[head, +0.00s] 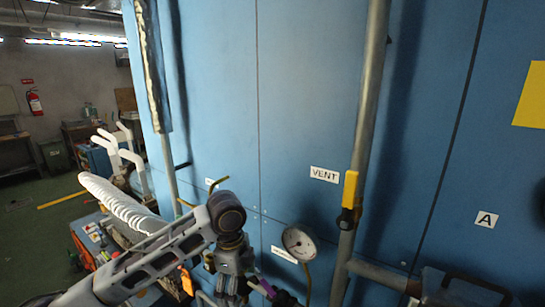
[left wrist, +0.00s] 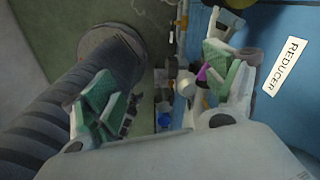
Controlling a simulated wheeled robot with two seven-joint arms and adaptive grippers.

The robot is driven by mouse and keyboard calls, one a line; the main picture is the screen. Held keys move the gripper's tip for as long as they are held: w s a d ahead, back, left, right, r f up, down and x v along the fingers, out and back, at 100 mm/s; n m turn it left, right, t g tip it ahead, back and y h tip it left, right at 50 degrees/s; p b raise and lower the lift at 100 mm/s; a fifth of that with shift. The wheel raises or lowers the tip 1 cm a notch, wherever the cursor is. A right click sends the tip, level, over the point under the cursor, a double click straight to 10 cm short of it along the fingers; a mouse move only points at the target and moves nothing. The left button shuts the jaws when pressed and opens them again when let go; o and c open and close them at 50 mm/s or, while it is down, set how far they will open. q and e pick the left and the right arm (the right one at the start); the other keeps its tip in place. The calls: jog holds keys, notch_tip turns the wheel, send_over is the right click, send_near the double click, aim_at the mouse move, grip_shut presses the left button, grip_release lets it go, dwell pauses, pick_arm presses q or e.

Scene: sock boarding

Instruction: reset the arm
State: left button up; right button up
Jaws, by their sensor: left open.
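My left arm comes in from the lower left of the head view. Its gripper (head: 233,288) hangs down in front of the blue panel, low in the picture. In the left wrist view the two green-padded fingers of this gripper (left wrist: 160,88) stand wide apart, with nothing held between them. A purple part (left wrist: 202,73) shows beside the right finger; I cannot tell whether they touch. A purple and black handle (head: 272,290) shows just right of the gripper in the head view. My right gripper is not in view.
A blue panel wall (head: 310,100) fills the middle and right. A thick ribbed hose (left wrist: 65,110) runs left in the wrist view. Open floor (head: 30,240) lies left.

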pick_arm(q)
jog(key=s+d+f+n+t+h, duration=0.2)
jog(key=s+d+f+n+h, duration=0.1)
jog(key=s+f+n, duration=0.55)
jog(key=s+a+f+n+y, duration=0.1)
jog(key=s+a+f+n, duration=0.2)
jog(key=a+n, duration=0.15)
jog(key=s+a+f+n+t+y, duration=0.1)
jog(key=s+a+f+n, duration=0.25)
jog(key=a, duration=0.25)
jog(key=s+a+f+n+y, duration=0.1)
jog(key=s+a+f+n, duration=0.1)
jog(key=a+f+n, duration=0.3)
jog(key=s+a+f+m+g+b, duration=0.1)
jog(key=s+f+m+b, duration=0.15)
jog(key=f, duration=3.05)
jog(key=s+a+f, duration=0.2)
jog(key=s+f, duration=0.9)
jog(key=s+a+f+g, duration=0.1)
jog(key=s+a+f, duration=0.1)
jog(key=s+f, duration=0.8)
jog(key=shift+s+f+y+b, duration=0.3)
jog(key=shift+s+f, duration=0.05)
jog(key=shift+s, duration=0.6)
